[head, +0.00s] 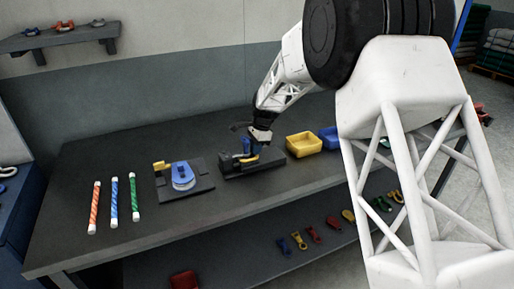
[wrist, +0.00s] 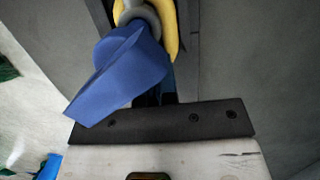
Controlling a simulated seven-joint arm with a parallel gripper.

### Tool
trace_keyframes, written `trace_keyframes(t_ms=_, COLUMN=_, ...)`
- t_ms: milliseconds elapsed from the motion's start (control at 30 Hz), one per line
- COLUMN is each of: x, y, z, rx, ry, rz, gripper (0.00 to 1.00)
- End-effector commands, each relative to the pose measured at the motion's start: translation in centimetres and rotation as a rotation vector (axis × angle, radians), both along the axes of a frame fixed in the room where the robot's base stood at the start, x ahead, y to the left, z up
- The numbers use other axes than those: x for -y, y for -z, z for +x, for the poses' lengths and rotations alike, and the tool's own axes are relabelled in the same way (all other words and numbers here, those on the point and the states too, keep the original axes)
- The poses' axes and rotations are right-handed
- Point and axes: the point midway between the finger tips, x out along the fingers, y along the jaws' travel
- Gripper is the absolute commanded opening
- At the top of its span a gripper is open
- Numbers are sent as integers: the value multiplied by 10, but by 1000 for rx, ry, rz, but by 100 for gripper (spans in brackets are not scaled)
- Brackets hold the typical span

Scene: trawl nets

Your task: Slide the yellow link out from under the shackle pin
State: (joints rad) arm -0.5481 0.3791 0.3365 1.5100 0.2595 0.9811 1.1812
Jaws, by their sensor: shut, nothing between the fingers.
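The yellow link (head: 248,159) lies low on the shackle's dark base plate (head: 255,168) at the middle of the bench. In the wrist view, part of the yellow link (wrist: 173,32) shows as a curved strip at the top. A blue part (wrist: 122,68), seemingly the pin's flat head, stands beside it with a grey ring (wrist: 143,14) at its upper end. My gripper (head: 259,137) is right above the shackle, pointing down. It is shut and empty. The fingertips are mostly hidden, and I cannot tell whether they touch the link.
A yellow bin (head: 303,144) and a blue bin (head: 328,137) stand to the right. A second plate with a blue part (head: 182,174) is to the left, then three striped rods (head: 115,200). The bench front is clear.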

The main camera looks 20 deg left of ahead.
Motion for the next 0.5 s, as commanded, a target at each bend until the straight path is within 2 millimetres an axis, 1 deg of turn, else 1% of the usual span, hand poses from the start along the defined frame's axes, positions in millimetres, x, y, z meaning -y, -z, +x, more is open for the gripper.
trace_keyframes(t_ms=33, x=1, y=5, z=-1, rx=-4, ry=0, rz=-3, gripper=0)
trace_keyframes(t_ms=300, x=3, y=8, z=0, rx=-7, ry=0, rz=-5, gripper=0)
trace_keyframes(t_ms=367, x=6, y=8, z=3, rx=-8, ry=1, rz=-5, gripper=0)
trace_keyframes(t_ms=500, x=21, y=9, z=17, rx=-9, ry=4, rz=-7, gripper=0)
